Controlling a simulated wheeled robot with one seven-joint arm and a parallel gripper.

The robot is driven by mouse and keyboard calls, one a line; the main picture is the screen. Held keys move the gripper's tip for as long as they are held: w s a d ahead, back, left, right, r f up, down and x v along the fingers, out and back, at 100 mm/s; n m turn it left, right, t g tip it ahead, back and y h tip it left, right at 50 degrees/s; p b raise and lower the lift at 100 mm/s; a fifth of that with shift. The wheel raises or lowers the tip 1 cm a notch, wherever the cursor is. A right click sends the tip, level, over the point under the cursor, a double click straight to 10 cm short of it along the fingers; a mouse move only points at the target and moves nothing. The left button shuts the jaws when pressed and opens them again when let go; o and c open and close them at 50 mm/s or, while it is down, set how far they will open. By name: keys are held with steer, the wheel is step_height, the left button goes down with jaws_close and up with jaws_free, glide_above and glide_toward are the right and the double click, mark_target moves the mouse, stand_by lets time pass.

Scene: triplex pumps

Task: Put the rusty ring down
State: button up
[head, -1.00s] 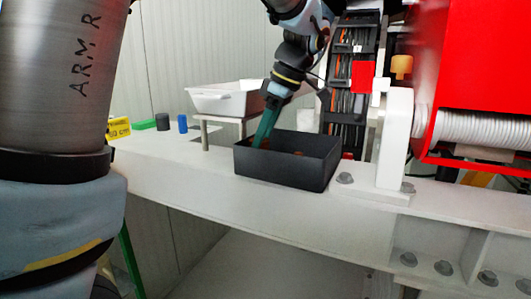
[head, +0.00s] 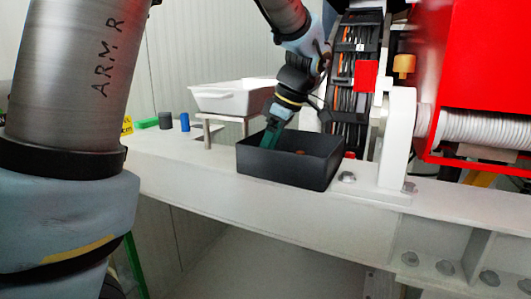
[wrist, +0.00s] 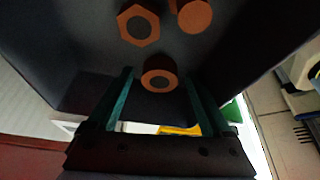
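The rusty ring (wrist: 160,70) shows in the wrist view as an orange-brown round piece with a dark hole, inside the black box (head: 285,168). My gripper (wrist: 158,76) has two green fingers, one on each side of the ring, with a visible gap between each finger and the ring. In the head view my gripper (head: 270,138) reaches down into the left part of the box, and its fingertips are hidden behind the box wall. A rusty hex nut (wrist: 124,27) and another rusty piece (wrist: 194,16) lie farther inside the box.
The box stands on a white beam (head: 200,165). A white tray (head: 232,98) on a raised stand is behind it on the left. A white bracket (head: 397,140) with bolts and a red housing (head: 490,80) are on the right. Blue and dark cylinders stand at the left.

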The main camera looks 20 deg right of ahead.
steer(key=shift+r, duration=0.1)
steer(key=v, duration=0.7)
steer(key=shift+r+b, duration=0.3)
stand_by(0.3)
